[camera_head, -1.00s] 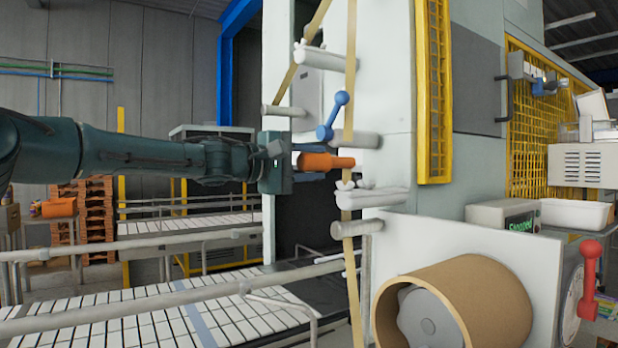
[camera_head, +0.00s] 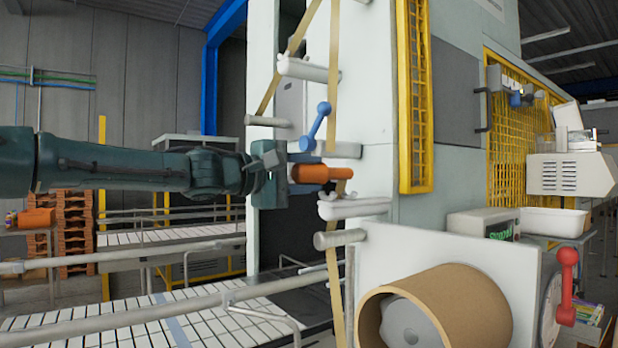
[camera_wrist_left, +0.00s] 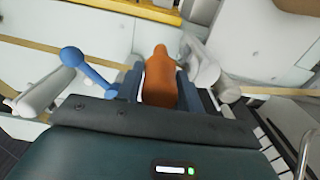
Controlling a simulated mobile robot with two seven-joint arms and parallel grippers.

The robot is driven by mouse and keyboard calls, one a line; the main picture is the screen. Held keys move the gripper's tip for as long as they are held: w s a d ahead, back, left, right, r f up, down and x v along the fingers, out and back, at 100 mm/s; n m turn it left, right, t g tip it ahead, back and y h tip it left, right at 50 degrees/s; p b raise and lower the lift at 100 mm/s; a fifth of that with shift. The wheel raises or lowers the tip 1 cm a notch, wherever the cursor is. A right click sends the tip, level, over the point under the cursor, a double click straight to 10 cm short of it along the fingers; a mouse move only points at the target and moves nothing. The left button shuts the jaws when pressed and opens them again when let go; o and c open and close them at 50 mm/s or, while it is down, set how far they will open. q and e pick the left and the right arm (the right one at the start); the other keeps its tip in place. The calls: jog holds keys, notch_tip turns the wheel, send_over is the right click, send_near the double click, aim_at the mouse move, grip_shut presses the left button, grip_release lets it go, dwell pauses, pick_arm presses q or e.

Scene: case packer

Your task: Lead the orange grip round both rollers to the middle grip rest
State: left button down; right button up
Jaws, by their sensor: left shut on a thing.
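My left gripper (camera_head: 297,172) is shut on the orange grip (camera_head: 326,173), which points right, level, in front of the machine's pale face. In the left wrist view the orange grip (camera_wrist_left: 159,80) stands between the two fingers. A tan band (camera_head: 334,70) runs down past the grip. Rollers stick out from the face: an upper one (camera_head: 305,69), one just above the grip (camera_head: 345,150), one just below it (camera_head: 355,208) and a lower one (camera_head: 340,238). A blue lever (camera_head: 318,124) sits just above the grip. I cannot tell which part is the middle grip rest. My right gripper is not in view.
A large brown roll (camera_head: 440,310) sits at the front right, with a red handle (camera_head: 567,287) beside it. A yellow mesh guard (camera_head: 414,100) stands right of the rollers. Conveyor rails (camera_head: 130,305) run along the lower left. A white bin (camera_head: 553,222) stands farther right.

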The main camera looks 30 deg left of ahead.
pick_arm(q)
jog(key=shift+f, duration=0.25)
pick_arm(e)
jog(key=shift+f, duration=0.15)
pick_arm(q)
jog(key=shift+f+b, duration=0.15)
jog(key=shift+b, duration=0.15)
jog(key=shift+f+b, duration=0.3)
jog(key=shift+f, duration=0.5)
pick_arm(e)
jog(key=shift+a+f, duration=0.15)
pick_arm(q)
grip_release()
dwell(0.4)
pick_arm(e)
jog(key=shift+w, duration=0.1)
